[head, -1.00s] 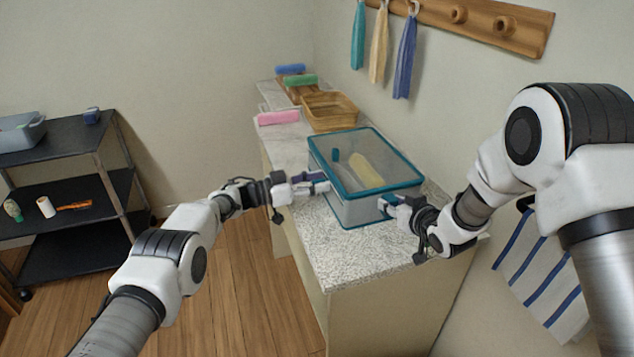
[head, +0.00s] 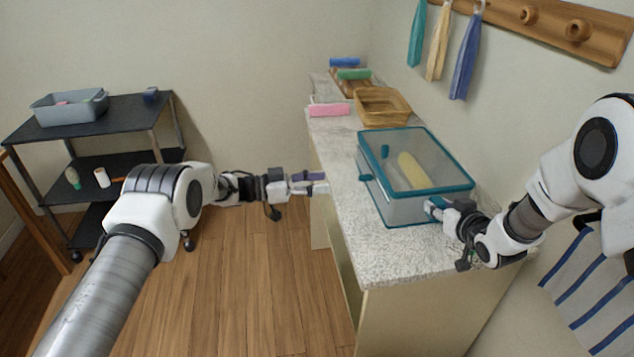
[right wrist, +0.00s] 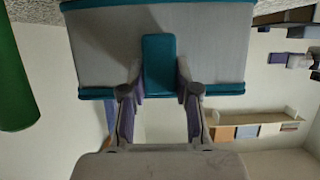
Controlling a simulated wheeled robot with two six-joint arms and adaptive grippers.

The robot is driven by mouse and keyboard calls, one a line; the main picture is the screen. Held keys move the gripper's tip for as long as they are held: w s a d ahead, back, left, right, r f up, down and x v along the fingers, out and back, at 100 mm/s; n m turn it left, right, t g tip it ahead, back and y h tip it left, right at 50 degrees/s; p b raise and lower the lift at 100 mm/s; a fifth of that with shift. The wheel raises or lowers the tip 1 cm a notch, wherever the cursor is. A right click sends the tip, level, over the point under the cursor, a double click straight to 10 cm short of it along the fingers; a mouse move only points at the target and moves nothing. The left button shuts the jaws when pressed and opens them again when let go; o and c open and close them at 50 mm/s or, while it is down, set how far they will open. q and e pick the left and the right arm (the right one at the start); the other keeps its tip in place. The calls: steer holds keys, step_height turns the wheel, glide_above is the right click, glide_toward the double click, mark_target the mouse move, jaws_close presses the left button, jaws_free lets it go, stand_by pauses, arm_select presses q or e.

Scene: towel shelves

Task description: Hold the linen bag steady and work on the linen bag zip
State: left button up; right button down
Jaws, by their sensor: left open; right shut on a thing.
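The linen bag (head: 405,213) is a box-shaped, see-through grey bag with teal edging, upright on the speckled counter. A pale yellow roll (head: 411,172) shows inside through its top. My right gripper (head: 436,206) is at the bag's near right corner. In the right wrist view, my right gripper (right wrist: 160,78) is shut on a teal tab (right wrist: 158,55) on the bag's side. My left gripper (head: 312,183) is open and empty, left of the bag and apart from it, by the counter's left edge. A small teal piece (head: 365,178) sticks out on the bag's left side. I cannot make out the zip's state.
The counter (head: 395,262) is bare in front of the bag. Behind the bag are a wicker basket (head: 384,104) and pink (head: 329,110), green (head: 354,74) and blue (head: 345,62) rolls. A dark shelf cart (head: 120,112) stands left. Towels hang from a wall rail (head: 550,24).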

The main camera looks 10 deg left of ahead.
arm_select(q)
steer(key=n+t+y, duration=0.9)
steer(key=n+t, duration=0.1)
steer(key=n, duration=1.7)
glide_toward(362, 180)
steer(key=x, duration=1.1)
jaws_close()
